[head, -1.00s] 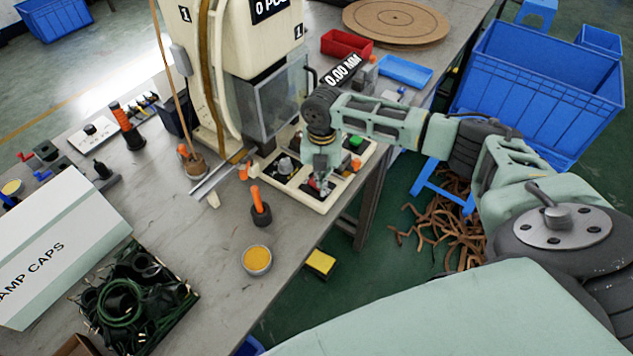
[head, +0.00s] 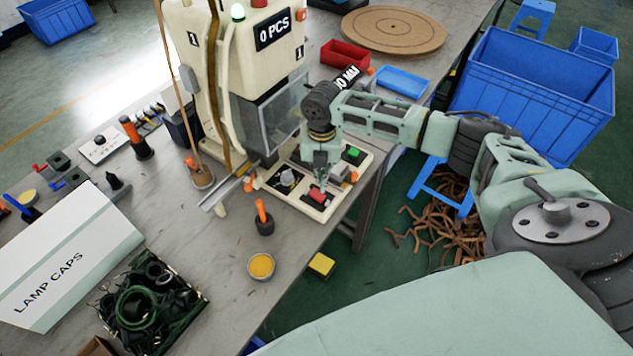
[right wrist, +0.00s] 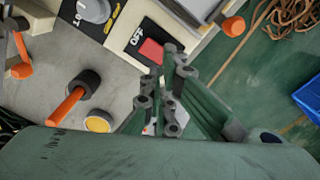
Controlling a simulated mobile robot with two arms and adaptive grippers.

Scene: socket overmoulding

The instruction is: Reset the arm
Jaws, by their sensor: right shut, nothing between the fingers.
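My right gripper (head: 318,180) is shut and empty, just above the control panel (head: 283,200) at the front of the cream machine (head: 243,70). Its fingertips point down near the red switch (head: 317,196). In the right wrist view the closed fingers (right wrist: 166,95) show beside the red switch (right wrist: 151,52), which sits on a black plate marked OFF. Whether they touch the switch is hard to tell, but a gap shows. A green button (head: 353,152) and a grey knob (head: 287,178) are on the same panel. My left gripper is not in view.
On the bench are an orange-handled tool (head: 263,215), a yellow-filled tin (head: 261,266), a LAMP CAPS box (head: 70,262) and a tray of dark cable parts (head: 150,305). Red (head: 345,54) and blue (head: 403,82) trays lie behind my arm. A large blue crate (head: 535,95) stands right of the bench.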

